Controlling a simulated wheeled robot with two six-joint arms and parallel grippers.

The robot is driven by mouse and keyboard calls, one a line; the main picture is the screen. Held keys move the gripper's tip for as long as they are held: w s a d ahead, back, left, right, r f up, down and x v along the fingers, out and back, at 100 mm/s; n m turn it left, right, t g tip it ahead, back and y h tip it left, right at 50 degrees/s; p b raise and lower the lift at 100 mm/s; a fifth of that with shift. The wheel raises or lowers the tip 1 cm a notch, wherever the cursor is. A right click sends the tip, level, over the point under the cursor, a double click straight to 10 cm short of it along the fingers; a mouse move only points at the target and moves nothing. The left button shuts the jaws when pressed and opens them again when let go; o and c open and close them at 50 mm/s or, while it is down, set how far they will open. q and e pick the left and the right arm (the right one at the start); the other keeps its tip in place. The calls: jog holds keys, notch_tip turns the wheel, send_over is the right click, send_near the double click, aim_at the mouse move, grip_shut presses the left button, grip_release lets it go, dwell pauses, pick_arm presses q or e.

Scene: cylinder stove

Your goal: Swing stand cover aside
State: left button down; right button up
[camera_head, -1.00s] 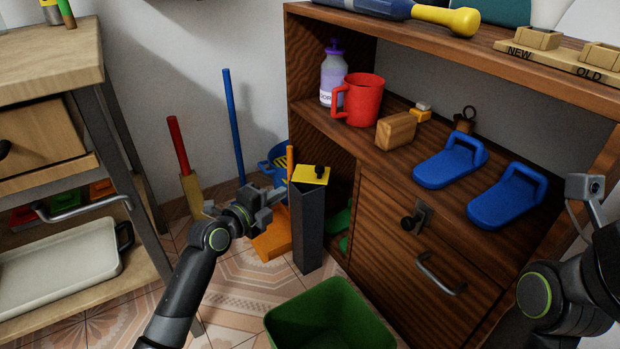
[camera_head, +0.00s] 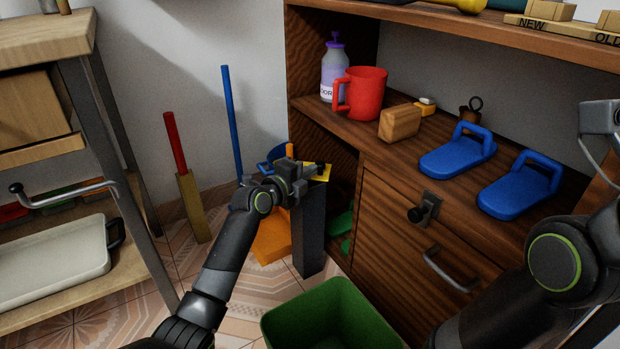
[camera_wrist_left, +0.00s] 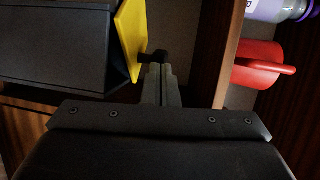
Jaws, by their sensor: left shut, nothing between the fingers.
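The tall dark grey stand (camera_head: 311,232) is upright on the floor beside the wooden cabinet; it also shows in the left wrist view (camera_wrist_left: 55,42). Its yellow cover (camera_head: 322,172) is on top, partly hidden by my left gripper in the head view. The left wrist view shows the yellow cover (camera_wrist_left: 131,36) at the stand's end, with a black knob (camera_wrist_left: 153,57) on it. My left gripper (camera_head: 312,172) is shut and empty at the cover, its fingertips (camera_wrist_left: 160,72) right by the knob. I cannot tell whether they touch. My right gripper's fingers are out of view.
A green bin (camera_head: 330,318) stands on the floor in front of the stand. The cabinet (camera_head: 400,250) rises close on the right, with a red mug (camera_head: 366,94) on its shelf. Red-handled (camera_head: 175,143) and blue-handled (camera_head: 232,120) tools lean at the wall behind.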

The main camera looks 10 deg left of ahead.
pick_arm(q)
jog(key=shift+w+d, duration=0.15)
jog(key=shift+w, duration=0.2)
dwell(0.3)
